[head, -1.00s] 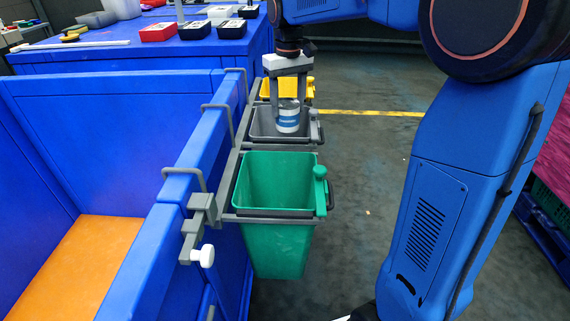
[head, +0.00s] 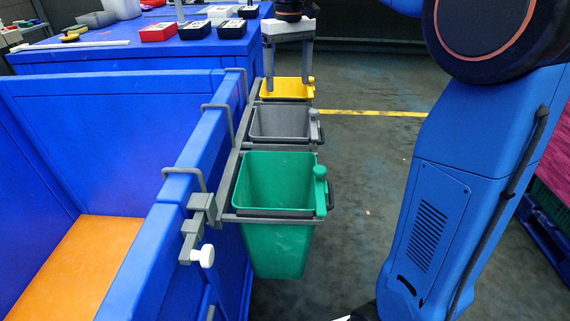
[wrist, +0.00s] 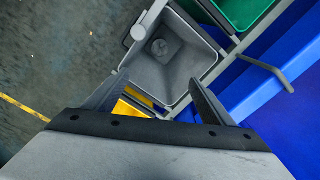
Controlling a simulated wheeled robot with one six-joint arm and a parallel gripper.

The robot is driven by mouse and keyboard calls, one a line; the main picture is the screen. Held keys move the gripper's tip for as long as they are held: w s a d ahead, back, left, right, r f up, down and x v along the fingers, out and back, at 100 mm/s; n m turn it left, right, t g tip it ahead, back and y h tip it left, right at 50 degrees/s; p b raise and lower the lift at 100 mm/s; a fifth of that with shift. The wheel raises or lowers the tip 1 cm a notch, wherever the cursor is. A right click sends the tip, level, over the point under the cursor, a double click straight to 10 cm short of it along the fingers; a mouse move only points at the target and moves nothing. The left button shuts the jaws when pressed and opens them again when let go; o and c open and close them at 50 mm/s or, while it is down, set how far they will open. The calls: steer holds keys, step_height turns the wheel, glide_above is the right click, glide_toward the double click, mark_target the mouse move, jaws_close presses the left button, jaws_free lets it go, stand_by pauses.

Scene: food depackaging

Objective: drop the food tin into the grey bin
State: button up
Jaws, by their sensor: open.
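The grey bin (head: 280,124) hangs between the green and yellow bins in the head view. The wrist view looks down into the grey bin (wrist: 192,58). A round grey shape at its bottom looks like the end of the food tin (wrist: 160,47), though its label does not show. The tin is hidden in the head view. My gripper (head: 289,84) is above and behind the grey bin, over the yellow bin side. Its two fingers are apart with nothing between them, as the wrist view of my gripper (wrist: 158,82) also shows.
The green bin (head: 275,235) is nearest and the yellow bin (head: 287,89) farthest on the same grey rail (head: 232,160). A blue walled enclosure (head: 120,120) stands to the left. A blue table (head: 140,52) with small boxes is behind.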

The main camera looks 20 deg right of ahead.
step_height(320, 180, up, 9)
stand_by(0.3)
stand_by(0.4)
